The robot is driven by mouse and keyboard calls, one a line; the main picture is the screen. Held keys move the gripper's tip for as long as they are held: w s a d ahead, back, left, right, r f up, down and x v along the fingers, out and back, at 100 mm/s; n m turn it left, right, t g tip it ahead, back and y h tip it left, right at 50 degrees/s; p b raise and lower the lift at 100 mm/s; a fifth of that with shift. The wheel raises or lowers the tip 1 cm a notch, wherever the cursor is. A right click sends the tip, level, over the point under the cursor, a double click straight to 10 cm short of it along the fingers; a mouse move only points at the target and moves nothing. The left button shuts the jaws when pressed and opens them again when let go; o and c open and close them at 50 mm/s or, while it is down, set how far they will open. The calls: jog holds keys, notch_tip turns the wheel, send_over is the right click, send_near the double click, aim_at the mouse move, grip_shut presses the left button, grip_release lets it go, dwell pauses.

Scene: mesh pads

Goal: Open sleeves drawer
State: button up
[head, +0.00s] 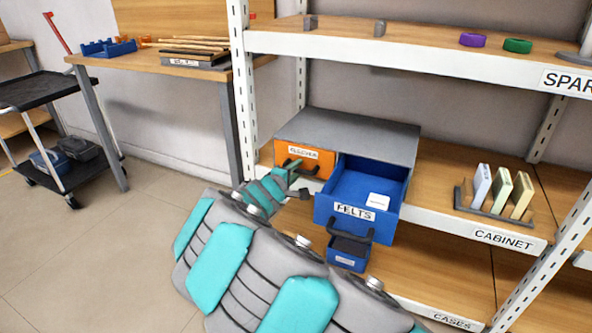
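A grey-topped two-drawer cabinet (352,132) stands on the middle shelf. Its left drawer is orange (318,159), appears closed, and has a white label (304,153) too blurred to read surely and a dark handle (301,167). Its right drawer is blue (362,186), labelled FELTS, and is pulled open with a small white block (377,200) inside. My gripper (299,180) is at the front of the orange drawer, close to its handle. The wrist hides part of it. I cannot tell whether the fingers touch or grip the handle.
The open blue drawer juts out just right of my gripper. A small blue bin (347,262) is below it. A white shelf post (244,95) stands left of the cabinet. A rack of upright cases (500,193) is to the right. Open floor (90,250) lies left.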

grip_shut()
dwell(1.4)
